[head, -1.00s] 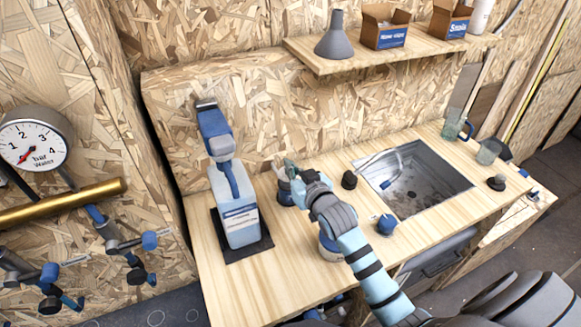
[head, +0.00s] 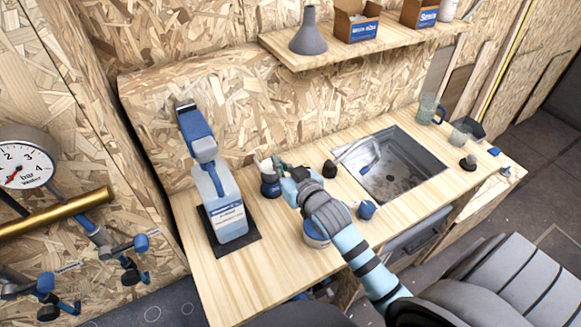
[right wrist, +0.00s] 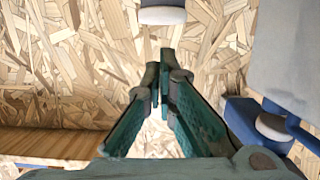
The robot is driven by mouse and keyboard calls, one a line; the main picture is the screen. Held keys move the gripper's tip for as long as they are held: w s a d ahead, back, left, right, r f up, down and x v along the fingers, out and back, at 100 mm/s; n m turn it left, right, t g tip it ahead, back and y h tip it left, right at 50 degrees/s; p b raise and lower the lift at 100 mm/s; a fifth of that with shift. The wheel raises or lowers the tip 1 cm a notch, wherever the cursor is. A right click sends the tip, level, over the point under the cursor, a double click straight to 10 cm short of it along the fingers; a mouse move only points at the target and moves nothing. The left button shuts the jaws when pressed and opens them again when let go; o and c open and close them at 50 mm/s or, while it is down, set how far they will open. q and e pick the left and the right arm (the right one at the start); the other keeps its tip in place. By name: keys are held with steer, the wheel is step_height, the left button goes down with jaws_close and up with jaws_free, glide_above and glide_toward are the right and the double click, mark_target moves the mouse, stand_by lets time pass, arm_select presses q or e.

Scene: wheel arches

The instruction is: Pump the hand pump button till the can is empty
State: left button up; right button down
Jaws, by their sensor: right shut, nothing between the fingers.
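The can (head: 226,212) is a pale, translucent container standing upright on a black mat (head: 254,250) at the left of the bench. A blue and grey hand pump (head: 197,135) rises from its top, with a dark piece at its upper end. I cannot make out the button for certain or the liquid level. My right gripper (head: 277,163) is to the right of the can, apart from it, beside a small dark blue pot. In the right wrist view its green fingers (right wrist: 165,75) are shut and empty. My left gripper is not in view.
A sink (head: 392,170) with a tap is set in the bench to the right. The dark blue pot (head: 270,187) stands near my gripper. A blue knob-like item (head: 366,210) is by the sink. A shelf (head: 340,50) holds a funnel and boxes. A chipboard wall stands behind.

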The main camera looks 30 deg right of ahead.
mark_target(270, 166)
steer(key=v, duration=0.6)
steer(key=shift+w+f, duration=0.1)
steer(key=b+x, duration=0.2)
steer(key=x, duration=0.8)
